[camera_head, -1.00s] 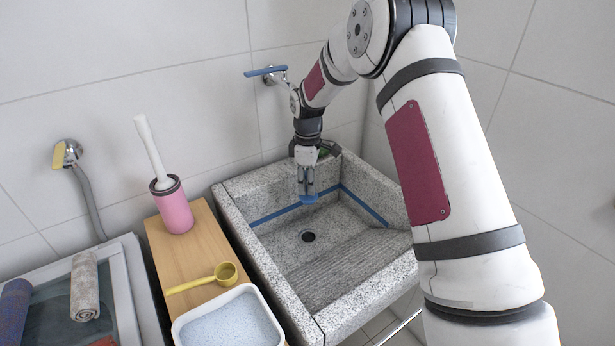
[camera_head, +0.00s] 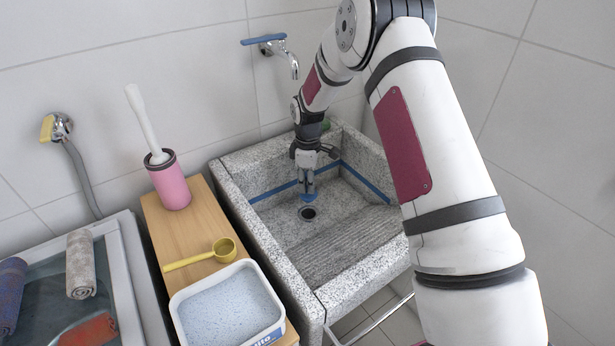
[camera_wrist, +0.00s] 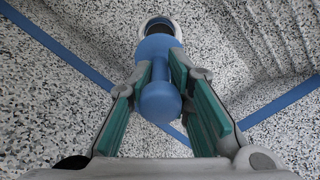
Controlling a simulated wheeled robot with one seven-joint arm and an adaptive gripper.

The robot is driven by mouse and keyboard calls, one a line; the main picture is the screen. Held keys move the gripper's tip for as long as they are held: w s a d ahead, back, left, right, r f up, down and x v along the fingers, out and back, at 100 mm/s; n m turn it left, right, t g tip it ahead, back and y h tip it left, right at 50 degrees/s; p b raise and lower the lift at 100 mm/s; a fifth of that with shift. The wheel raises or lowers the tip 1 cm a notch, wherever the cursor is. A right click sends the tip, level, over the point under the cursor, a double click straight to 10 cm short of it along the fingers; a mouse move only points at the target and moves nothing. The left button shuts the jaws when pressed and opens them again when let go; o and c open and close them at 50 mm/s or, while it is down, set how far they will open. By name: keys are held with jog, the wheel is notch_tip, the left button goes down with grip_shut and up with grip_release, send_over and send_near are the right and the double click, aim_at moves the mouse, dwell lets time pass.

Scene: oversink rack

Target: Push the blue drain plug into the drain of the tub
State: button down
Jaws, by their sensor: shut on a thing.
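My gripper (camera_head: 307,185) reaches down into the speckled grey stone tub (camera_head: 228,200). It is shut on the blue drain plug (camera_head: 309,197), whose knob shows between the teal finger pads in the wrist view (camera_wrist: 160,100). The drain (camera_head: 308,213) is a dark round hole with a pale ring in the tub floor. The plug is just behind the drain in the head view. In the wrist view the drain's ring (camera_wrist: 160,21) shows just beyond the plug, partly hidden by it. The gap between plug and floor cannot be told.
A blue-handled tap (camera_head: 273,42) is on the wall above the tub. A blue stripe (camera_head: 273,214) runs around the tub's inside. A ribbed slope (camera_head: 350,248) fills the front right. A wooden board left holds a pink holder (camera_head: 170,187), yellow ladle (camera_head: 222,249) and white basin (camera_head: 228,306).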

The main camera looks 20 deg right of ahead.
aim_at(308, 198)
jog(key=shift+f+b, duration=1.35)
jog(key=shift+f, duration=1.85)
jog(key=shift+f+b, duration=0.9)
jog(key=shift+f, duration=0.25)
dwell(0.4)
jog(key=c, duration=1.3)
grip_release()
jog(key=shift+c, duration=0.2)
notch_tip(308, 198, up, 12)
jog(key=shift+r, duration=0.1)
